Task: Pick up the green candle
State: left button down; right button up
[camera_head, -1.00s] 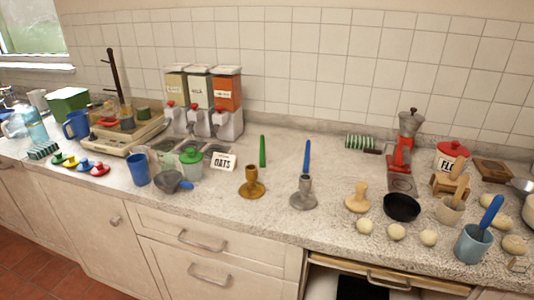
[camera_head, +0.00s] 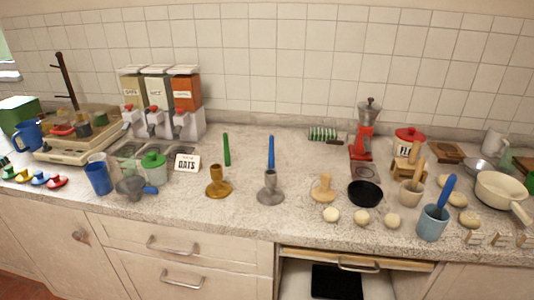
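The green candle (camera_head: 226,150) is a thin, upright taper in the middle-left of the counter. It stands just behind a brass candlestick (camera_head: 219,183); I cannot tell how it is supported. To its right a blue candle (camera_head: 271,152) stands the same way behind a grey metal candlestick (camera_head: 271,188). Neither of my grippers shows in the head view.
The counter (camera_head: 300,152) is bare behind the candles. A row of dispensers (camera_head: 158,105) and an oats sign (camera_head: 187,163) stand to the left. A wooden stamp (camera_head: 323,187), a black bowl (camera_head: 364,193) and several dough balls lie to the right. An open drawer (camera_head: 350,262) is below.

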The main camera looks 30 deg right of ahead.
aim_at(226, 149)
jog(key=i+j, duration=0.1)
jog(key=i+j+z, duration=0.1)
jog(key=i+z, duration=0.15)
jog(key=z, duration=0.25)
jog(key=i+j+z, duration=0.2)
jog(key=z, duration=0.25)
